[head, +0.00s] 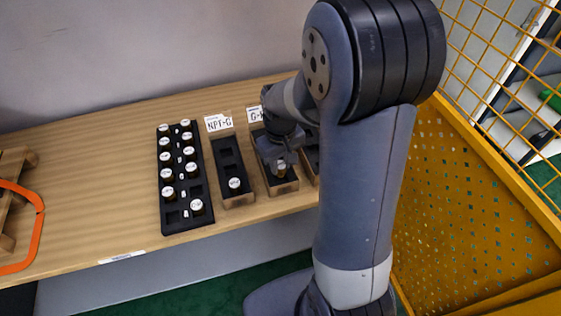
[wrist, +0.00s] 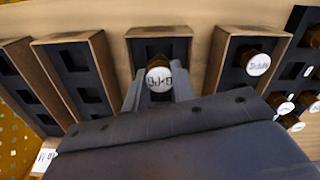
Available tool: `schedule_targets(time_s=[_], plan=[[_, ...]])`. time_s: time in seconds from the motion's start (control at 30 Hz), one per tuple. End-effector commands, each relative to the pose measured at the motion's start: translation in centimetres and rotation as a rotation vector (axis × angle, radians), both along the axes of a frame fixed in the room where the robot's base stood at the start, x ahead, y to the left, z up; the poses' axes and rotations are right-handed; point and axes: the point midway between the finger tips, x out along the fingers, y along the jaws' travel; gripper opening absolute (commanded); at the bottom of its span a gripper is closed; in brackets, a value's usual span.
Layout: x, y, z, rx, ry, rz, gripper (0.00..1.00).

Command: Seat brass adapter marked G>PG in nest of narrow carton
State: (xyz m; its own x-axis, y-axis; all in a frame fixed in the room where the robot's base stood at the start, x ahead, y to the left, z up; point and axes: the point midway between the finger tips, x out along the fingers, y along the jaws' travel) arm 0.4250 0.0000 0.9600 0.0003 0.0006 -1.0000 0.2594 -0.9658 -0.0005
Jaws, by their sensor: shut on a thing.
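A brass adapter with a white marked cap shows in the wrist view (wrist: 159,80), between the two fingers of my gripper (wrist: 158,88). Its marking is upside down and hard to read. My gripper also shows in the head view (head: 281,160), pointing down, shut on the adapter (head: 281,172). Both are at the near end of a narrow wooden carton (head: 285,188) with a black insert; its card, starting with "G", is partly hidden by my arm. The same carton shows in the wrist view (wrist: 160,31). I cannot tell whether the adapter's base is inside the nest or just above it.
The NPT>G carton (head: 238,202) beside it holds one white-capped adapter (head: 235,183). A black rack (head: 186,222) with several capped adapters stands further left. In the wrist view, two more cartons with empty visible nests (wrist: 75,38) stand left. A yellow mesh guard (head: 470,190) is at right.

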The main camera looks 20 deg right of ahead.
Motion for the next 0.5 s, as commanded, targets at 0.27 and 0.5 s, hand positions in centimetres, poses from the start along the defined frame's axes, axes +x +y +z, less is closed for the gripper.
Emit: schedule_targets(time_s=[0.27, 0.5], plan=[[0.0, 0.0, -0.26, 0.0, 0.0, 0.0, 0.02], [0.0, 0.0, -0.98, 0.0, 0.0, 0.0, 0.02]])
